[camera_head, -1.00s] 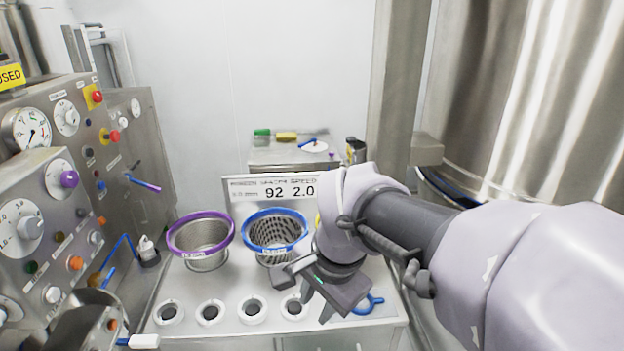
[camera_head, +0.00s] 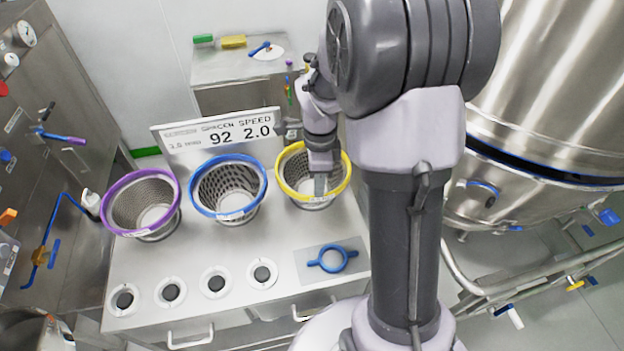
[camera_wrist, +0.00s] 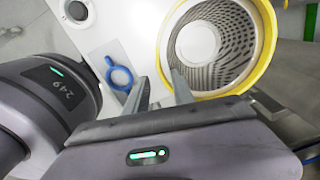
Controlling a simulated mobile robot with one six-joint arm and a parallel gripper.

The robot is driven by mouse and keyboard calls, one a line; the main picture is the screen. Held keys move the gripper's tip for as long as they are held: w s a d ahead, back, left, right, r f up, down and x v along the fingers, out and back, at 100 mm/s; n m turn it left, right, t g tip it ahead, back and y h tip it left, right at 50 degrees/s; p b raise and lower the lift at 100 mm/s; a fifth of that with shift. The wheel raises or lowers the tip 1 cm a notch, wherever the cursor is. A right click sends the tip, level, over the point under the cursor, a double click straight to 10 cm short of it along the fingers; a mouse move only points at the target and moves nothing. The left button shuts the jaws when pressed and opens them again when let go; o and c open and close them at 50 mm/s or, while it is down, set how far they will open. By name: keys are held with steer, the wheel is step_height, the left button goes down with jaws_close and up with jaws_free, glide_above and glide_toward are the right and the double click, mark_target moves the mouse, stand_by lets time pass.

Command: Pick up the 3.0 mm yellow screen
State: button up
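The yellow-rimmed screen (camera_head: 295,172), a perforated basket, stands upright at the right end of a row of three on the steel bench. My gripper (camera_head: 320,190) is over its opening in the head view, hiding part of the inside. In the wrist view the screen (camera_wrist: 232,40) fills the upper right, its mesh and pale bottom showing. My gripper (camera_wrist: 161,76) is open there, with its two fingers apart and the left part of the yellow rim appearing between the tips. Whether either finger touches the rim cannot be told.
A blue-rimmed screen (camera_head: 228,190) and a purple-rimmed screen (camera_head: 142,203) stand to the left. Behind is a display sign (camera_head: 215,135). A blue ring tool (camera_head: 332,259) lies in front on the bench (camera_head: 240,250). A large steel vessel (camera_head: 550,100) is at right.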

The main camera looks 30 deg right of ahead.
steer(key=f, duration=0.1)
steer(key=f+b, duration=0.1)
steer(key=f, duration=0.1)
steer(key=f+b, duration=0.1)
steer(key=f, duration=0.1)
steer(key=shift+w+a+f, duration=0.2)
steer(key=shift+w, duration=0.1)
steer(key=shift+r, duration=0.15)
steer(key=shift+c, duration=0.2)
jaws_close()
stand_by(0.6)
